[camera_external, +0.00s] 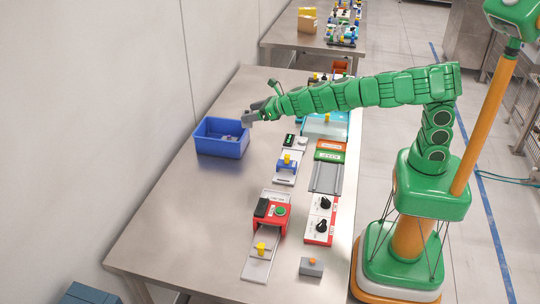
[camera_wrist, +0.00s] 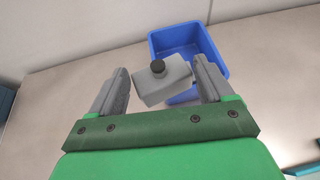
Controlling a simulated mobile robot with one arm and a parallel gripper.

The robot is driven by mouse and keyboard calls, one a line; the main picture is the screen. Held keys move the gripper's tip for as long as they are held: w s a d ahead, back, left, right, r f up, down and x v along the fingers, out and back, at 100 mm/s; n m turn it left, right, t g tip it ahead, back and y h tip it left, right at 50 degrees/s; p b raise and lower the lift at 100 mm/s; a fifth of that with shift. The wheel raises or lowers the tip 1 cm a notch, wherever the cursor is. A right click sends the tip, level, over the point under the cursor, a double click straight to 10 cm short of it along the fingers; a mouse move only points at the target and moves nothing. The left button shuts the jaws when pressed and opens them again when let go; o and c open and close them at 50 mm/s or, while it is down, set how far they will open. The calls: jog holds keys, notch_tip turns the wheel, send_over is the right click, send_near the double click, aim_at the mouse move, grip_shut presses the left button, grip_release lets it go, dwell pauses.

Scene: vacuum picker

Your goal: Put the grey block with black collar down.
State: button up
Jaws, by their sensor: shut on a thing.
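The grey block with black collar (camera_wrist: 160,84) is between the two grey fingers of my gripper (camera_wrist: 160,66) in the wrist view. My gripper is shut on it. The block looks tilted, with its round black collar facing the camera. In the external view, the block (camera_external: 250,116) is held in the air at the end of my gripper (camera_external: 258,107), above the table and near the upper right edge of the blue bin. The blue bin (camera_external: 220,149) stands on the table below and to the left. In the wrist view, the bin (camera_wrist: 214,42) is beyond the block, which hides its near corner.
Grey items (camera_external: 229,137) lie in the bin. On the table (camera_external: 185,215), a blue-clamp fixture (camera_external: 287,168), a red station (camera_external: 272,213) and a red-white switch box (camera_external: 320,222) stand to the right. The left-front table is clear.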

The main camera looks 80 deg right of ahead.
jog(key=s+a+f+m+h, duration=0.1)
jog(key=s+a+f, duration=0.1)
jog(key=a, duration=0.3)
jog(key=s+a+f+m+h, duration=0.1)
jog(key=s+a, duration=0.1)
jog(key=a, duration=0.4)
jog(key=shift+s+a+f+g, duration=0.3)
jog(key=shift+f, duration=0.05)
jog(key=shift+m+h, duration=0.3)
jog(key=s+a, duration=0.2)
jog(key=a, duration=0.2)
jog(key=s+a+f, duration=0.1)
jog(key=s+a, duration=0.1)
jog(key=a, duration=0.1)
jog(key=s+a+f, duration=0.1)
jog(key=s+a, duration=0.2)
jog(key=a, duration=0.1)
jog(key=shift+a, duration=0.35)
jog(key=s+a+f, duration=0.2)
jog(key=s+a, duration=1.5)
jog(key=s, duration=0.4)
jog(key=shift+h, duration=0.3)
jog(key=shift+d+f, duration=0.15)
jog(key=shift+f, duration=3.5)
jog(key=shift+f, duration=0.35)
jog(key=o, duration=1.2)
